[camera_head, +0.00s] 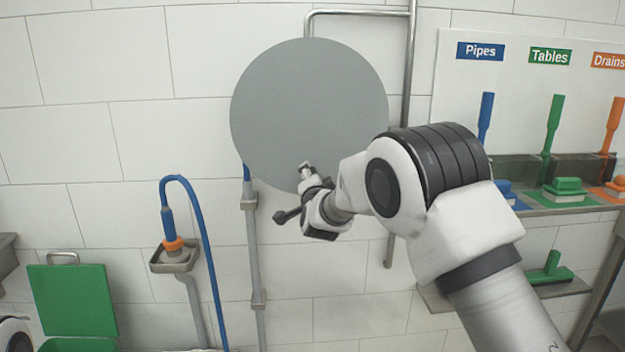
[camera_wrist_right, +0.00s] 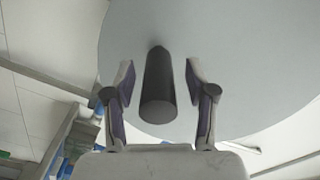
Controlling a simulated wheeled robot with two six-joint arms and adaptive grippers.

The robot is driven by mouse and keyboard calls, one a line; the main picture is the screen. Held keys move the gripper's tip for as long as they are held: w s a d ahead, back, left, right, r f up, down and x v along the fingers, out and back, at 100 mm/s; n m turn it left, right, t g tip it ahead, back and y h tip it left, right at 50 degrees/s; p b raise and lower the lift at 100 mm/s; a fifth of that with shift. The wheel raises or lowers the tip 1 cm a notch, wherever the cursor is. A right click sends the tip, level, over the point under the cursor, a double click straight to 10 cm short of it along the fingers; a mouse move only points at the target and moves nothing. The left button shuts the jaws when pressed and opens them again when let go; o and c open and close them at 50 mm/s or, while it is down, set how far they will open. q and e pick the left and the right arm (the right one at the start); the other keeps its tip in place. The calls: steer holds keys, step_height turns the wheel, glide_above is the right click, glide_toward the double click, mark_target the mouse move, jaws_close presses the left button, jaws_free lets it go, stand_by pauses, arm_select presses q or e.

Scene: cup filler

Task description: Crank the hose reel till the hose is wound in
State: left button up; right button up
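The hose reel shows as a large grey disc (camera_head: 300,105) on the tiled wall, and it fills much of the right wrist view (camera_wrist_right: 225,60). A dark cylindrical crank handle (camera_wrist_right: 157,85) stands out from the disc. My right gripper (camera_head: 295,193) is at the disc's lower edge. In the right wrist view its fingers (camera_wrist_right: 158,90) are spread on either side of the handle, with gaps visible. The blue hose (camera_head: 204,245) loops up from a blue and orange nozzle (camera_head: 170,228) in a grey holder and runs down out of view. My left gripper is not seen.
A grey pipe (camera_head: 256,265) runs down below the disc, and a metal pipe (camera_head: 409,65) stands to its right. A board with brushes and green tools (camera_head: 563,190) hangs at right. A green bin lid (camera_head: 73,300) is at lower left.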

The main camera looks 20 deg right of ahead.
steer(key=v, duration=1.2)
steer(key=s+d+f+g+p, duration=0.2)
steer(key=s+f+g, duration=0.1)
steer(key=f, duration=0.8)
steer(key=s+d+f+g+p, duration=0.1)
steer(key=s+f+g+p, duration=0.15)
steer(key=f, duration=0.85)
steer(key=s+d+f+n+g+y+p, duration=0.15)
steer(key=s+f+g, duration=0.25)
steer(key=s+f, duration=0.6)
steer(key=s+f+n+g+y, duration=0.1)
steer(key=s+n, duration=0.3)
steer(key=s, duration=0.5)
steer(key=s+a+f+n+g+p, duration=0.1)
steer(key=s+f+n+g, duration=0.3)
steer(key=s, duration=0.6)
steer(key=s+a+f+n+g+y, duration=0.1)
steer(key=s+f+n+g, duration=0.2)
steer(key=s, duration=0.6)
steer(key=shift+s+a+f+n+y, duration=0.2)
steer(key=shift+n+y, duration=0.15)
steer(key=shift+n, duration=0.3)
